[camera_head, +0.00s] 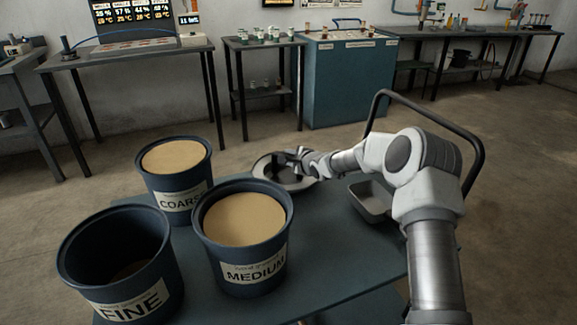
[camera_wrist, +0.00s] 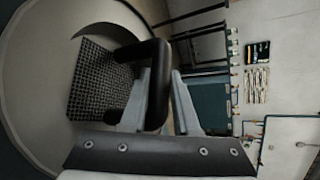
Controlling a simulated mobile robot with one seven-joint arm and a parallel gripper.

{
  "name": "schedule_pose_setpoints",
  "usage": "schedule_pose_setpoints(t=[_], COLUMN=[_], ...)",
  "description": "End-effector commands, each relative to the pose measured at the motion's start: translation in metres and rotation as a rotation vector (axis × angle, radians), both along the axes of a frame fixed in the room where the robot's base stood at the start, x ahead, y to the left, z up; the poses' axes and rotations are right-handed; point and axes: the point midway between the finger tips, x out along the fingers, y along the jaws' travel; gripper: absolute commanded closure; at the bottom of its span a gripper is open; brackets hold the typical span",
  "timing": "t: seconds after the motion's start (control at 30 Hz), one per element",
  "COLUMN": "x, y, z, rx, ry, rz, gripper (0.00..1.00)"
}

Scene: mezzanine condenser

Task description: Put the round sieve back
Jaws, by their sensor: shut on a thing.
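The round sieve (camera_head: 262,178) is a pale grey ring with a dark mesh, at the far edge of the cart in the head view. In the wrist view its wide rim (camera_wrist: 35,75) and dark square-patterned mesh (camera_wrist: 95,80) fill the left side. My gripper (camera_head: 302,158) is shut on the sieve's thick black handle (camera_wrist: 157,85), which sits between the fingers (camera_wrist: 165,95) in the wrist view. I cannot tell whether the sieve rests on the cart top or hangs just above it.
On the blue-green cart top (camera_head: 340,265) stand three buckets: COARSE (camera_head: 180,190) and MEDIUM (camera_head: 250,270) with tan contents, and FINE (camera_head: 125,295), mostly empty. A grey tray (camera_head: 372,205) lies beneath my arm. A black push handle (camera_head: 420,108) rises behind. Benches line the wall.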

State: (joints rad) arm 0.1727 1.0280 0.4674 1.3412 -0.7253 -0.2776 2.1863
Motion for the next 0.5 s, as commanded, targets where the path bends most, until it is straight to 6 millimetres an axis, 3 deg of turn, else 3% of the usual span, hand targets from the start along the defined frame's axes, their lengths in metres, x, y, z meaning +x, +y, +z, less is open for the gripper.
schedule_pose_setpoints(t=[0.03, 0.1, 0.47, 0.5], x=[0.0001, 0.0002, 0.0003, 0.0000], y=[0.0011, 0.0009, 0.0000, -0.0001], z=[-0.0123, -0.0185, -0.0204, -0.0215], rx=[0.000, 0.001, 0.002, 0.002], ry=[-0.002, -0.003, -0.002, -0.001], rz=[0.002, 0.001, -0.001, 0.000], gripper=[1.00, 1.00, 1.00, 0.67])
